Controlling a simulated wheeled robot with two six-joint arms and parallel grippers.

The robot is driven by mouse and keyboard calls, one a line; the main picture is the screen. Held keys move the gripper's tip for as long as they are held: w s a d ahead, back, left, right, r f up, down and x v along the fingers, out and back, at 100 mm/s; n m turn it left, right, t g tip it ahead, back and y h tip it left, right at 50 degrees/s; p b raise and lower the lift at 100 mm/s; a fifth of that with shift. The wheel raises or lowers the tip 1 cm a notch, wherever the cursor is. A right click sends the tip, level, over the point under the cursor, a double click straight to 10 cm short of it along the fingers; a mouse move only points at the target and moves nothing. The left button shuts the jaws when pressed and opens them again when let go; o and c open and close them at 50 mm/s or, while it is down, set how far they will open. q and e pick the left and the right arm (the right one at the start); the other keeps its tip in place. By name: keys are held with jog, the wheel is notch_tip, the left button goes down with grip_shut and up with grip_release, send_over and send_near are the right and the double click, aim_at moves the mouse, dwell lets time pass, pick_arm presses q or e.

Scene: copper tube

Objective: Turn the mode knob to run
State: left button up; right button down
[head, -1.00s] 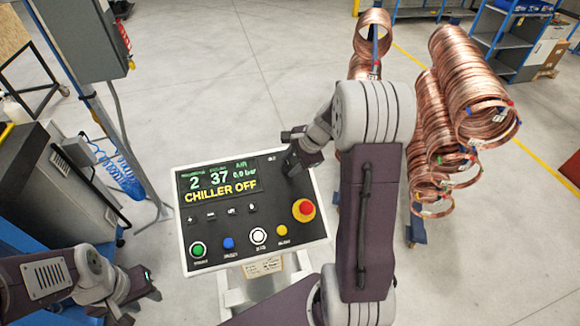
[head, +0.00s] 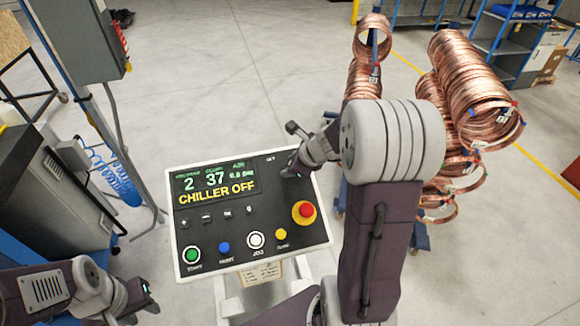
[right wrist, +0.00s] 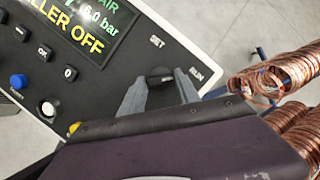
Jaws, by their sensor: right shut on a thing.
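The control panel (head: 205,226) stands in front of me, and its screen (head: 216,182) reads "CHILLER OFF". The dark mode knob (right wrist: 160,76) is at the panel's upper right, between the SET and RUN labels in the right wrist view. My right gripper (right wrist: 160,86) is shut on the knob, one grey finger on each side of it. In the head view the right gripper (head: 292,168) hides the knob. I cannot tell which label the knob points to. My left gripper (head: 150,297) hangs at the lower left, apart from the panel; its jaw opening is unclear.
A red emergency stop (head: 305,211) sits below the right gripper. Green, blue, white and yellow buttons line the panel's lower edge. Copper tube coils (head: 462,80) hang on a rack behind my right arm. A grey cabinet (head: 80,40) stands at upper left. The floor behind the panel is clear.

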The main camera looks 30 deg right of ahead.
jog(key=shift+s+a+f+m, duration=0.1)
jog(key=shift+s+f+m, duration=0.15)
jog(key=shift+m, duration=0.55)
jog(key=c, duration=0.9)
grip_release()
jog(key=shift+w, duration=0.1)
jog(key=shift+r, duration=0.25)
jog(key=p+v, duration=0.2)
jog(key=v, duration=0.6)
jog(key=shift+s+r+p, duration=0.2)
jog(key=shift+s+p, duration=0.15)
jog(key=shift+s, duration=0.05)
jog(key=shift+w, duration=0.1)
